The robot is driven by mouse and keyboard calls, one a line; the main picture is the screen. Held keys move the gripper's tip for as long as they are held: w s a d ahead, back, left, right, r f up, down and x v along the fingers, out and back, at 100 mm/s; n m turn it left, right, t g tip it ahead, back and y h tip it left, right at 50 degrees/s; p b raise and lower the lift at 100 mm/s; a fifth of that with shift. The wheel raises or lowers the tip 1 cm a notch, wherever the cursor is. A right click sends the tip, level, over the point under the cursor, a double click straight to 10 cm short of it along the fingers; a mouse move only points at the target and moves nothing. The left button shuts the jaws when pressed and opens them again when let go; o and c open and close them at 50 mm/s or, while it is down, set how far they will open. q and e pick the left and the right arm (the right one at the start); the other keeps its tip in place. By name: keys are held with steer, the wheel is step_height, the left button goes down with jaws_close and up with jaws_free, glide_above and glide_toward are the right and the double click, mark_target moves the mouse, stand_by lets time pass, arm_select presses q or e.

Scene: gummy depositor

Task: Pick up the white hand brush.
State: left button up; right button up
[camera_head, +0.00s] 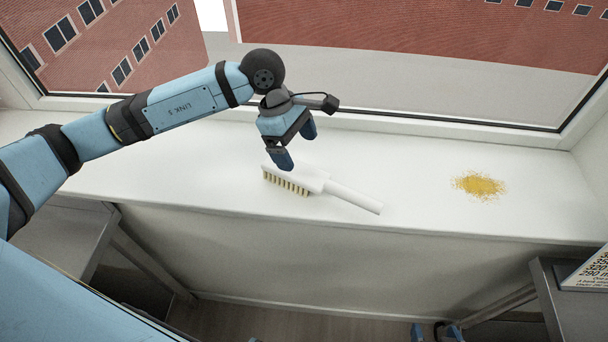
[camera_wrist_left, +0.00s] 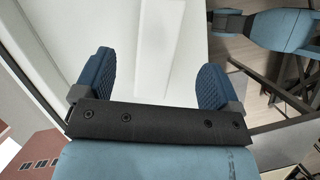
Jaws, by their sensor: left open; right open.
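The white hand brush (camera_head: 315,183) lies on the white window sill, its tan bristles at the left end and its handle reaching right and toward the front edge. My left gripper (camera_head: 295,146) is open and empty above the brush's head end, apart from it as far as I can see. In the left wrist view the two blue fingers (camera_wrist_left: 153,78) stand wide apart, with a pale part of the brush (camera_wrist_left: 160,40) ahead between them. My right gripper (camera_head: 434,332) shows only as blue tips at the bottom edge, open, well below the sill.
A patch of yellow grains (camera_head: 479,185) lies on the sill (camera_head: 420,170) to the right. The window and its frame rise behind the sill. Dark-framed tables stand at lower left and lower right, the right one with a printed sign (camera_head: 590,270).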

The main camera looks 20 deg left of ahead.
mark_target(312, 176)
arm_select(q)
steer(key=x, duration=0.5)
steer(key=shift+p, duration=0.35)
steer(key=p+x, duration=0.1)
steer(key=x, duration=0.1)
steer(key=p+x, duration=0.1)
steer(key=x, duration=0.2)
steer(key=shift+s+d+r, duration=0.1)
steer(key=shift+d+r, duration=0.1)
steer(key=shift+d, duration=0.1)
steer(key=shift+d+f, duration=0.1)
steer(key=shift+f, duration=0.2)
steer(key=c, duration=1.2)
steer(key=shift+r, duration=0.1)
step_height(312, 176, up, 20)
steer(key=b, duration=0.3)
